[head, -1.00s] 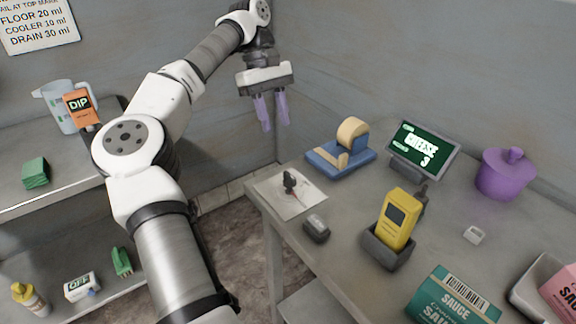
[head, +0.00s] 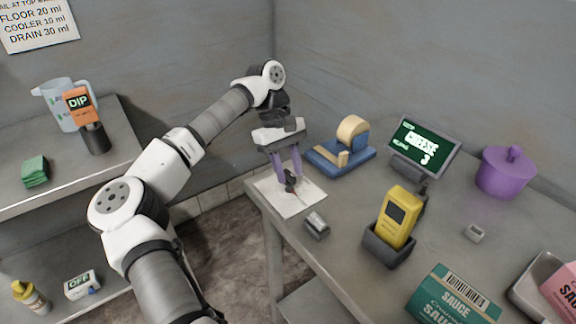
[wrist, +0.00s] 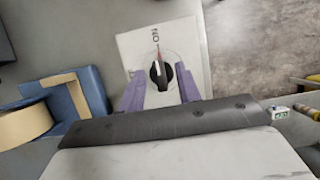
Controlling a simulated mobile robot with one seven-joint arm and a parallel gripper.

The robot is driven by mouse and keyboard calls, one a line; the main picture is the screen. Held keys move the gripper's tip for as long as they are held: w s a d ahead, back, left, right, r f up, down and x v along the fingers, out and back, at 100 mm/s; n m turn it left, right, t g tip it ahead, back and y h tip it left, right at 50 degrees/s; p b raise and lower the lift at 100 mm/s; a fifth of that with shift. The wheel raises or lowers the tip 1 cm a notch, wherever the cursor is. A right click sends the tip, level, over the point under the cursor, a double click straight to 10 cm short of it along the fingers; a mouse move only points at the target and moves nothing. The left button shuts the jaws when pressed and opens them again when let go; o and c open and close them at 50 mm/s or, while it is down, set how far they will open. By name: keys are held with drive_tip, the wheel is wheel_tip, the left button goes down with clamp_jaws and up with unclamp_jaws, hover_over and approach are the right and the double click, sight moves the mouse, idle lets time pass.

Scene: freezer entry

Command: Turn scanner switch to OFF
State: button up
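The scanner switch is a black rotary knob (wrist: 160,76) on a white plate (wrist: 187,48). In the wrist view its red pointer lines up with the printed ON mark; a second mark at the plate's left is partly hidden. In the head view the switch plate (head: 303,201) lies at the table's near left corner, the knob (head: 291,187) at its middle. My gripper (head: 288,177) points down over the plate. Its purple fingers (wrist: 161,90) are apart, one on each side of the knob, with gaps showing. I cannot tell whether either finger touches it.
A blue tape dispenser (head: 343,148) stands close behind the plate. A small grey object (head: 317,226) lies in front of it. A yellow scanner (head: 398,217) sits in a dark holder to the right, below a screen (head: 423,146). An OFF-labelled box (head: 80,285) is on the lower shelf.

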clamp_jaws()
idle(0.3)
drive_tip(key=n+b, duration=0.1)
drive_tip(key=n, duration=0.1)
drive_tip(key=n+t+b, duration=0.1)
drive_tip(key=b, duration=0.1)
drive_tip(key=shift+a+f+n+h, duration=0.1)
drive_tip(key=shift+f+n+h, duration=0.1)
drive_tip(key=shift+n+h, duration=0.2)
drive_tip(key=n+t+b, duration=0.1)
drive_tip(key=n+b, duration=0.1)
drive_tip(key=n+t+b, duration=0.1)
drive_tip(key=n+b, duration=0.1)
drive_tip(key=n, duration=0.1)
drive_tip(key=shift+s+a+h+b, duration=0.1)
drive_tip(key=shift+s+h+b, duration=0.1)
drive_tip(key=shift+h+b, duration=0.15)
drive_tip(key=n+t+b, duration=0.2)
drive_tip(key=n+b, duration=0.2)
drive_tip(key=n, duration=0.1)
drive_tip(key=shift+s+n, duration=0.1)
drive_tip(key=shift+n, duration=0.2)
drive_tip(key=shift+s+r+n+t+b, duration=0.15)
drive_tip(key=shift+n+t+b, duration=0.75)
drive_tip(key=shift+n, duration=0.8)
